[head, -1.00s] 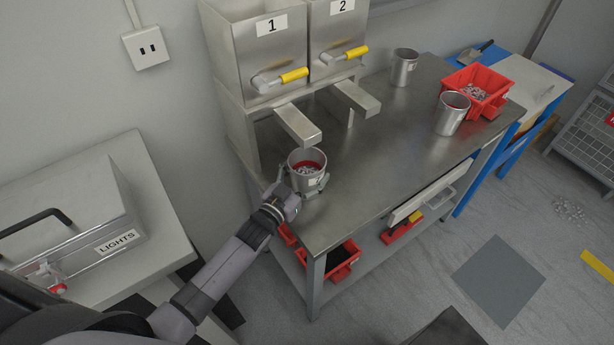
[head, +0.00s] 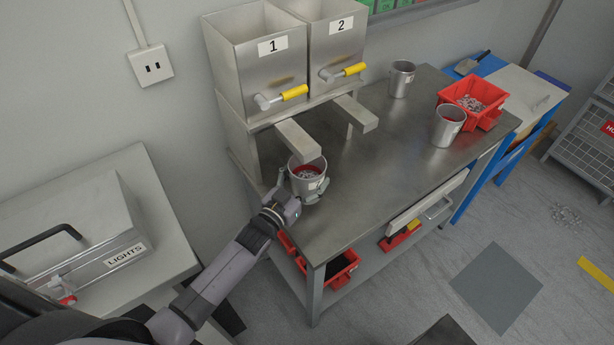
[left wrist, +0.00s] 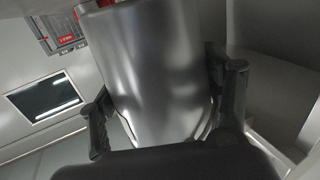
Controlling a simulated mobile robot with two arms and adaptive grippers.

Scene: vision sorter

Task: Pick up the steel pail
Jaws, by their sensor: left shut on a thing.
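A steel pail (head: 309,184) with a red inside and small grey parts in it is at the left end of the steel bench, close under the spout of dispenser 1. My left gripper (head: 301,194) is shut on it, one finger on each side of its wall. In the left wrist view the pail (left wrist: 155,75) fills the middle, upright or nearly so, between the two dark fingers (left wrist: 160,112). Whether its base touches the bench is hard to tell. Two more steel pails stand farther right, one at the back (head: 402,80) and one beside the red bin (head: 447,128). My right gripper is not in view.
Dispenser 1 (head: 262,75) and dispenser 2 (head: 335,55) stand behind the pail, with spouts jutting over the bench (head: 375,150). A red bin (head: 485,98) of small parts is at the right. The bench's middle is clear. A LIGHTS box (head: 85,225) is at the left.

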